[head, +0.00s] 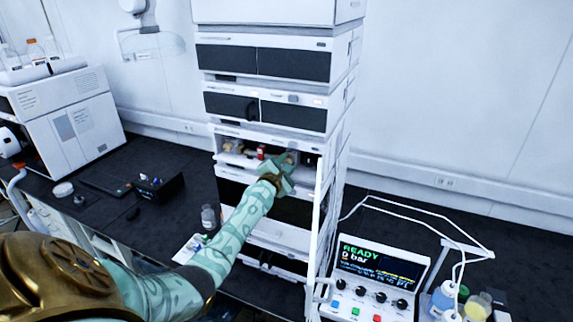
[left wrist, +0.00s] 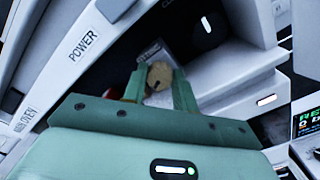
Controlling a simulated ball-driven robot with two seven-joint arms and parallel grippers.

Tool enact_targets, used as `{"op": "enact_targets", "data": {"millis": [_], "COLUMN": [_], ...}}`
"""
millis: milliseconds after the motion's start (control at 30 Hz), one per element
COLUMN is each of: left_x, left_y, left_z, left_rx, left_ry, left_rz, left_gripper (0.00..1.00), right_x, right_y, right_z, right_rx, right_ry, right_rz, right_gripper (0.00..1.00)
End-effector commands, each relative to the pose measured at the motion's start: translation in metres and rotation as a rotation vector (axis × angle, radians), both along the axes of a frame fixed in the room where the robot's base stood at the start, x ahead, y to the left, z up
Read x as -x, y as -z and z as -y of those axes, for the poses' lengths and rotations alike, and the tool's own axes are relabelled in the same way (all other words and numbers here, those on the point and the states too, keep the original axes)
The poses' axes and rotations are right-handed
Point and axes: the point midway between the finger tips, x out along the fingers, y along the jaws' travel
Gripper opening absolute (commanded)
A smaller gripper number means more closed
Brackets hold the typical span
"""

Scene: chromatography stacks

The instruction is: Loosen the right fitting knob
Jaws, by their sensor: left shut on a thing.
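The fitting knob (left wrist: 159,74) is a small round tan knob with a dark mark on its face, seen in the left wrist view. My left gripper (left wrist: 159,86) is shut on it, with one green finger on each side. In the head view my left gripper (head: 284,165) reaches into the open compartment (head: 310,160) of the chromatography stack, towards its right side. It hides most of the knob there. A small red part (head: 261,152) shows left of the gripper inside the compartment. My right gripper is not in view.
Closed modules with dark fronts (head: 265,64) sit above the open one. A control box (head: 375,272) reading READY and 0 bar stands at the lower right. A small bottle (head: 208,217) stands left of the stack. The dark bench (head: 130,215) has free room.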

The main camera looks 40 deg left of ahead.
Motion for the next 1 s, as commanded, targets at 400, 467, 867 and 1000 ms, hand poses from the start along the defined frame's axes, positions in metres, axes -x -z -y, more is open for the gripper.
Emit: {"op": "enact_targets", "data": {"millis": [400,467,867,1000], "left_x": [0.0002,0.0002,0.0002,0.0001], "left_y": [0.0021,0.0021,0.0020,0.0020], "left_z": [0.0005,0.0005,0.0006,0.0011], "left_rx": [0.045,0.044,0.043,0.043], "left_ry": [0.001,0.001,0.002,0.002], "left_rz": [0.010,0.009,0.010,0.010], "left_gripper": [0.05,0.05,0.50,0.50], "right_x": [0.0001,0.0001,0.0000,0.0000], "right_y": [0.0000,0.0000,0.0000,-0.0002], "right_z": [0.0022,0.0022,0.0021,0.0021], "right_rx": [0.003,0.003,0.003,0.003], "right_ry": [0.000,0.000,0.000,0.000], "right_rz": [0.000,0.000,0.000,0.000], "right_gripper": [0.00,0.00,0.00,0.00]}}
